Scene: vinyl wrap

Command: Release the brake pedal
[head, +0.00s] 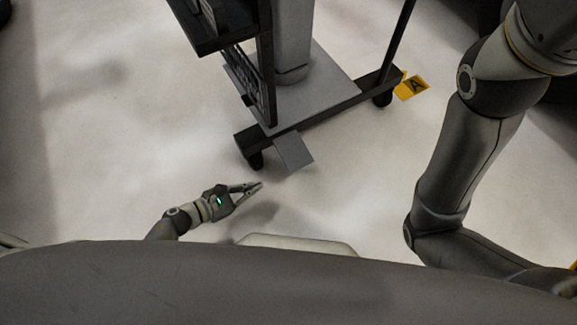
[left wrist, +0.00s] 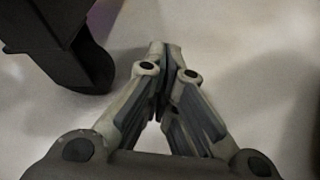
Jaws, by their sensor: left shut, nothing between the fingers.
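The brake pedal (head: 293,151) is a flat grey plate that juts out from the lower bar of a wheeled cart (head: 336,113) in the head view. My left gripper (head: 260,185) is low over the floor, just left of and nearer than the pedal, apart from it. Its fingers are closed together and hold nothing. In the left wrist view the closed fingertips (left wrist: 165,47) point forward over bare floor, and a black caster (left wrist: 92,66) of the cart shows at the upper left. The pedal cannot be made out in that view. My right gripper is out of view.
The cart has a grey column (head: 293,40), dark side racks and casters, one at the right (head: 382,98). A yellow floor marker with an A (head: 411,87) lies beside that caster. The pale floor (head: 110,130) at the left is clear.

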